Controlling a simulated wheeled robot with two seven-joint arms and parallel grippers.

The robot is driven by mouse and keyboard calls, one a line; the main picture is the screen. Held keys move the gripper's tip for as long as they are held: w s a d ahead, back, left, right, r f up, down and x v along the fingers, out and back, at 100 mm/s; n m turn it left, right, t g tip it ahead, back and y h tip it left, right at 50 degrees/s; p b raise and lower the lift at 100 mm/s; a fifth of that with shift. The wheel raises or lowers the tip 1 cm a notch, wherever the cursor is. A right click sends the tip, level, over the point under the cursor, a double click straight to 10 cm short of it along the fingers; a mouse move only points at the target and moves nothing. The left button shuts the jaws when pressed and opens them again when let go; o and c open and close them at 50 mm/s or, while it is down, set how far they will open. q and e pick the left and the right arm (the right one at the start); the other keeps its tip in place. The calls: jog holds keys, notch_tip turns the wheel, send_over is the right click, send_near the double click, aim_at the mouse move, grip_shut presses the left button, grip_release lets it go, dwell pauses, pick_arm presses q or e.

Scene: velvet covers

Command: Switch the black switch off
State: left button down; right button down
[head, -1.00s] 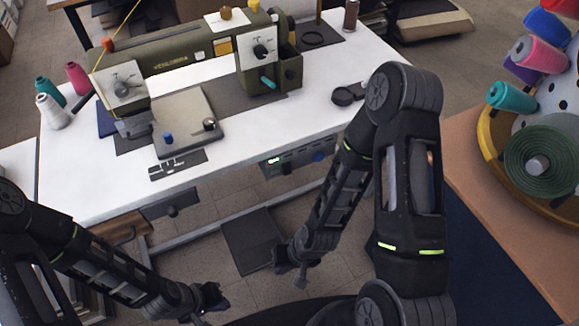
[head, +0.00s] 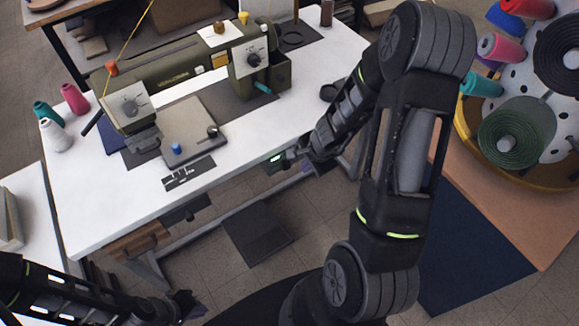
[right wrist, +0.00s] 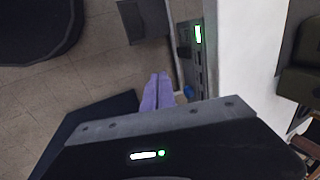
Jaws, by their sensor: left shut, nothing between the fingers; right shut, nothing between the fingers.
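A grey control box (head: 272,166) with a green lit display hangs under the front edge of the sewing table. In the right wrist view the box (right wrist: 208,75) shows a green light, a blue knob (right wrist: 189,91) and a dark part (right wrist: 184,51) that looks like the black switch. Its on or off position is too small to tell. My right gripper (head: 291,158) is shut and empty in front of the box, hiding part of it. Its fingers (right wrist: 157,92) show beside the blue knob in the right wrist view; contact cannot be told. My left gripper (head: 186,305) is shut and empty, low at the front left.
The white table (head: 105,215) carries a green sewing machine (head: 180,75) and several thread spools at its left. A dark pedal (head: 255,235) lies on the floor below. A wooden table (head: 520,225) with a spool stand is at the right. The floor before the box is open.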

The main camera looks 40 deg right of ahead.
aim_at(287, 164)
jog(key=shift+a, duration=0.1)
jog(key=w+f+b, duration=0.2)
jog(key=w+f, duration=0.5)
jog(key=f, duration=0.2)
jog(key=shift+w+f, duration=0.15)
jog(key=shift+f, duration=0.25)
